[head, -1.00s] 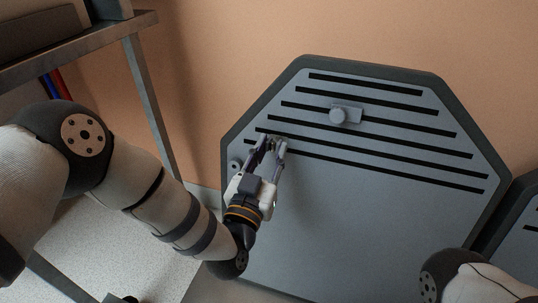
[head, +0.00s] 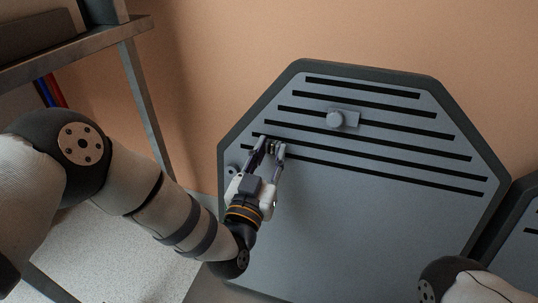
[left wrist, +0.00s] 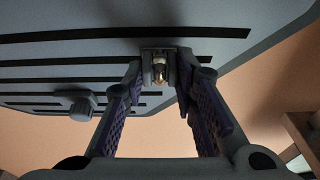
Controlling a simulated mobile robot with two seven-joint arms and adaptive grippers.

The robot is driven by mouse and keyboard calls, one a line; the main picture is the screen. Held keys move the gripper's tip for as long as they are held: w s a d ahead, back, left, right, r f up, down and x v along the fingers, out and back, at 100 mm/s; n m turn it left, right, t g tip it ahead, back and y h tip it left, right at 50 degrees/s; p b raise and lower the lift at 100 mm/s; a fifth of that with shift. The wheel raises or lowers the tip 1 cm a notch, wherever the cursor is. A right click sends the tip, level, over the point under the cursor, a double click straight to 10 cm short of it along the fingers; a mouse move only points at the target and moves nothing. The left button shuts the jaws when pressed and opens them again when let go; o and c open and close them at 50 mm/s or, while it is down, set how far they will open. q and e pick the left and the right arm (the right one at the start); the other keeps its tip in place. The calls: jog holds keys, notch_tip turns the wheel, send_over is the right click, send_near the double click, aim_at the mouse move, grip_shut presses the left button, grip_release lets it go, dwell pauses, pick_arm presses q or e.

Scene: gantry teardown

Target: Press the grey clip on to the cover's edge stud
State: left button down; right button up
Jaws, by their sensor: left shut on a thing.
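The cover (head: 350,225) is a grey eight-sided panel with a dark rim and several black slots. A small round edge stud (head: 232,169) sits at its left edge. My left gripper (head: 268,148) is in front of the slotted part, right of and slightly above the stud in the head view, apart from it. In the left wrist view its fingers (left wrist: 160,75) are shut on a small grey clip (left wrist: 148,55) with a brass-coloured piece in its middle. In the head view the fingers mostly hide the clip. My right gripper is out of view.
A round knob on a small plate (head: 344,119) stands out from the cover's upper part; the knob also shows in the left wrist view (left wrist: 80,105). A metal shelf frame (head: 145,100) stands at the left. A second dark-rimmed panel (head: 525,225) is at the right.

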pick_arm(q)
jog(key=shift+w, duration=0.1)
jog(key=shift+w+d+f, duration=0.1)
jog(key=shift+w+f, duration=0.05)
jog(key=shift+w, duration=0.05)
jog(key=c, duration=1.2)
grip_release()
